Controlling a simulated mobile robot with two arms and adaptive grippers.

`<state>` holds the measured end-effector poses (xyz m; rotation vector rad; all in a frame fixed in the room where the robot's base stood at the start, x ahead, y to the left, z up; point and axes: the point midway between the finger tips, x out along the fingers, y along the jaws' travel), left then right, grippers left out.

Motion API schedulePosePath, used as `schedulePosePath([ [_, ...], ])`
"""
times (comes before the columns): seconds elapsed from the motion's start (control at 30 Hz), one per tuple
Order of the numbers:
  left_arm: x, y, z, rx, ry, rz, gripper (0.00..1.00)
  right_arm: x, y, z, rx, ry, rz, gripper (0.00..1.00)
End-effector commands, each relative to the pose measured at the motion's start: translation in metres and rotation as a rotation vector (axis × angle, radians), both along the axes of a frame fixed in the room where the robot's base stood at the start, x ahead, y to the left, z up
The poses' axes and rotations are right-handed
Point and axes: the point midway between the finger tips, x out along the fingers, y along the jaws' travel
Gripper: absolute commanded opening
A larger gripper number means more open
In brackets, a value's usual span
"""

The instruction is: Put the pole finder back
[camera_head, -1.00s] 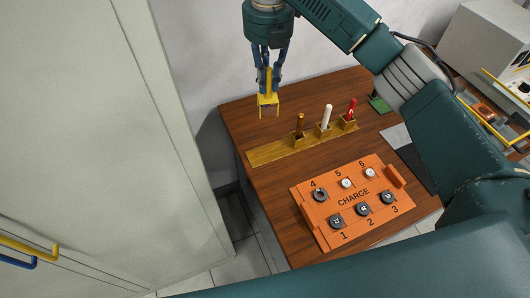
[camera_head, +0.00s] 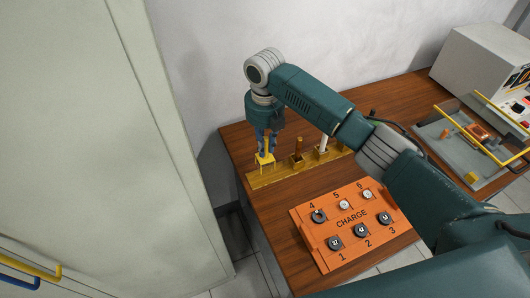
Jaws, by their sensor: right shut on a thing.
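My right gripper (camera_head: 267,138) is shut on the yellow pole finder (camera_head: 265,158), a fork-shaped tool with two prongs pointing down. It holds the tool upright over the left end of the yellow rack strip (camera_head: 286,172). I cannot tell whether the prongs touch the strip. In the rack to its right stand a brown-handled tool (camera_head: 298,150) and a white-handled tool (camera_head: 323,143), each in a small yellow holder. My right arm hides the red-handled tool. My left gripper is not in view.
An orange CHARGE panel (camera_head: 377,229) with several numbered round pieces lies in front of the rack on the wooden table (camera_head: 268,205). A tall pale cabinet (camera_head: 95,130) stands at the left. A grey machine (camera_head: 475,65) and a tray with yellow handles (camera_head: 459,158) are at the right.

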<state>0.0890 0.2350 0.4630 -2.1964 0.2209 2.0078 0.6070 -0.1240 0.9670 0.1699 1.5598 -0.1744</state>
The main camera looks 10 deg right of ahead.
Motion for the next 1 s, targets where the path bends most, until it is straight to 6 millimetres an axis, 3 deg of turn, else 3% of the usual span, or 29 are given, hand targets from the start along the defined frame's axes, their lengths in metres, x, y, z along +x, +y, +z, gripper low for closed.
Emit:
schedulePosePath([
  [0.4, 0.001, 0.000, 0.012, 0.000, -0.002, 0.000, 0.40, 0.000, 0.001, -0.046, 0.001, 0.000, 0.000, 0.00],
  [0.8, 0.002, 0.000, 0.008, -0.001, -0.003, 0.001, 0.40, 0.000, 0.000, -0.052, 0.000, -0.001, 0.000, 0.00],
  [0.83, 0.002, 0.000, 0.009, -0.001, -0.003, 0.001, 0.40, 0.000, 0.000, -0.052, 0.000, -0.001, 0.000, 0.20],
  [0.9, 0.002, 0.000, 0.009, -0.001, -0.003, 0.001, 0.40, 0.000, 0.000, -0.052, 0.000, -0.001, 0.000, 0.34],
  [1.0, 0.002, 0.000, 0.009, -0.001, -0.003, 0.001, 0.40, 0.000, 0.000, -0.051, 0.000, -0.001, 0.000, 0.35],
])
